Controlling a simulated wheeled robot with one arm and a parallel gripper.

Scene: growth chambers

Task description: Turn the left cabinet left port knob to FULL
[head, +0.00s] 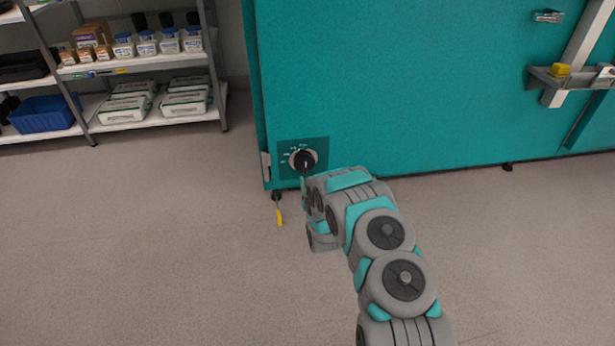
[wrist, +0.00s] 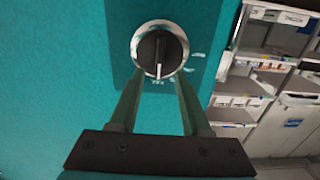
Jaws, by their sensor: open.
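The port knob (head: 303,160) is a dark round knob in a pale ring, low on the left end of the teal cabinet (head: 400,90). Small white marks surround it on a darker teal plate (head: 320,145). In the wrist view the knob (wrist: 158,50) is just beyond my fingertips, its white pointer line toward the bottom of the picture, near a small label too blurred to read. My gripper (wrist: 160,78) is open, one finger either side of the knob's lower part; I cannot tell whether they touch it. In the head view my arm mostly hides my gripper (head: 303,180).
A shelf rack (head: 150,62) with bottles, boxes and a blue bin (head: 42,114) stands at the left. A yellow-handled tool (head: 279,215) shows at the cabinet's lower left corner. A small ledge (head: 572,78) juts from the cabinet at right. The floor around is clear.

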